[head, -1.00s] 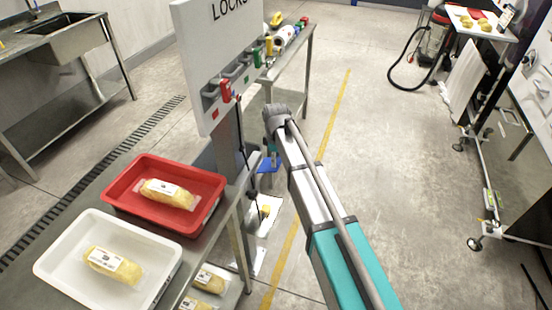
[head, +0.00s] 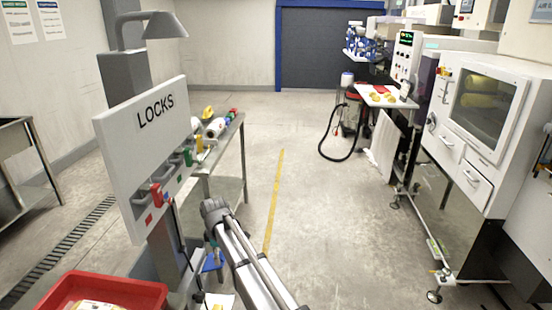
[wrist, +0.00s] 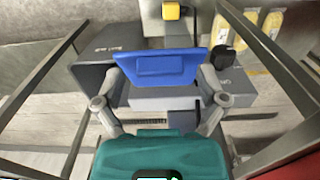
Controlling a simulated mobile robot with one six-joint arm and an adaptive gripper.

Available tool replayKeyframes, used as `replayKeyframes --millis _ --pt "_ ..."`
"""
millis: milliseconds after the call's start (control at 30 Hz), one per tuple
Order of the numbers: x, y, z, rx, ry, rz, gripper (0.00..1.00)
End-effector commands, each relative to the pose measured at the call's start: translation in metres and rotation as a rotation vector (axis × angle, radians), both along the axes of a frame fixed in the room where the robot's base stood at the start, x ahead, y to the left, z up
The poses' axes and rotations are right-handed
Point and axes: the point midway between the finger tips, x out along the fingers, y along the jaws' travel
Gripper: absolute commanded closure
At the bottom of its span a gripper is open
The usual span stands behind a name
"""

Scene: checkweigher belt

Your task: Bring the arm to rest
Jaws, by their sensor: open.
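My gripper (wrist: 163,92) is open in the wrist view, its two grey jointed fingers spread in front of its teal body. A blue panel-like piece (wrist: 160,66) shows between and beyond the fingers; I cannot tell its distance or whether they touch it. In the head view my arm reaches forward and down just right of the white LOCKS board (head: 150,125). My gripper is mostly hidden behind the arm there, with a bit of blue below it.
A steel table (head: 225,150) with coloured items stands behind the board. A red tray (head: 105,288) is at the lower left. A white machine (head: 485,125) stands at the right. The floor (head: 335,220) between is clear apart from a black hose (head: 335,158).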

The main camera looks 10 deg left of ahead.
Motion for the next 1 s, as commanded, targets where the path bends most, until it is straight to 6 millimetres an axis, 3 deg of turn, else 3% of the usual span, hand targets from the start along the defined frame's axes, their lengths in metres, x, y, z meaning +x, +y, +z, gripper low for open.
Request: replayKeyframes --millis 267,667,1000 --pt "0.0 -0.045 0.011 0.0 0.0 -0.124 0.09" --pt "-0.016 -0.187 0.044 0.0 0.0 -0.574 0.09" --pt "-0.054 -0.303 0.072 0.001 -0.001 -0.995 0.09"
